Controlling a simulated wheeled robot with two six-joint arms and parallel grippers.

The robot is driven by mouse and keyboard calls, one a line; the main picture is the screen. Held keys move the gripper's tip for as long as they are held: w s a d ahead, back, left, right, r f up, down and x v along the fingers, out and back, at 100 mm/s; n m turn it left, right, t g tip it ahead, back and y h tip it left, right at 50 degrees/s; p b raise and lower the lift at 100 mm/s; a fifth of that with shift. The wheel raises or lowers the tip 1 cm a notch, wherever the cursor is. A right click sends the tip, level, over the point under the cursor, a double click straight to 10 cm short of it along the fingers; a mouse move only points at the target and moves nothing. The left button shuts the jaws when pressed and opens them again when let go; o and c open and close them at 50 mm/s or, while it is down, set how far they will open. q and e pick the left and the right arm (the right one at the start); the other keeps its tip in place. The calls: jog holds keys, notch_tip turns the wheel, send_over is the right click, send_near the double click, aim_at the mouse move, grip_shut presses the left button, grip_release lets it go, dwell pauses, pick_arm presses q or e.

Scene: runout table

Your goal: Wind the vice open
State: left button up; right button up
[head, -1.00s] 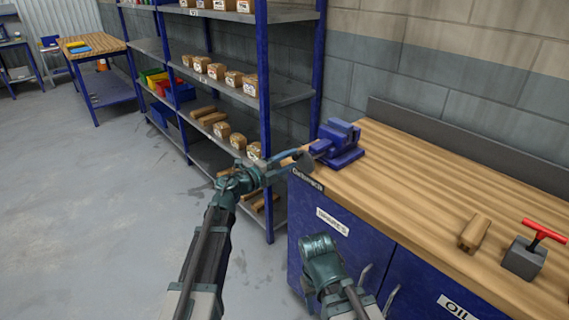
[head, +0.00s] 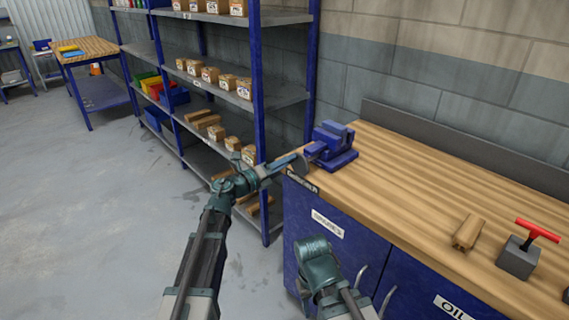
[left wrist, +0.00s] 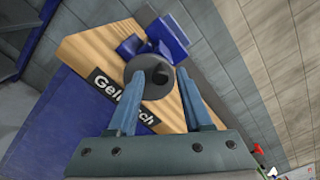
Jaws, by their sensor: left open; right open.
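The blue vice (head: 338,142) sits at the near left corner of the wooden bench top. In the left wrist view it shows (left wrist: 168,40) behind a round dark knob (left wrist: 146,81) on its front. My left gripper (head: 298,163) is open, just in front of the vice. In the left wrist view its two fingers (left wrist: 163,76) lie on either side of the knob's lower part. I cannot tell whether they touch it. My right gripper (head: 319,265) is low in front of the cabinet, well away from the vice; its fingers are hidden.
The bench top (head: 400,175) is clear beside the vice. Farther right are a wooden block (head: 467,232) and a grey block with a red T-handle (head: 518,257). Blue shelving (head: 258,110) stands close to my left arm. Cabinet doors (head: 330,233) are below the bench.

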pick_arm(q)
jog(key=m, duration=0.5)
jog(key=shift+m, duration=0.3)
grip_shut()
jog(key=n, duration=0.3)
jog(key=shift+w+a+f, duration=0.15)
jog(key=shift+w+a, duration=0.1)
jog(key=shift+w+a+f+n+b, duration=0.15)
jog(key=shift+n+b, duration=0.1)
jog(key=shift+n, duration=0.75)
jog(key=shift+w+a+f+n+b, duration=0.1)
jog(key=shift+f+n+b, duration=0.1)
jog(key=shift+n, duration=0.8)
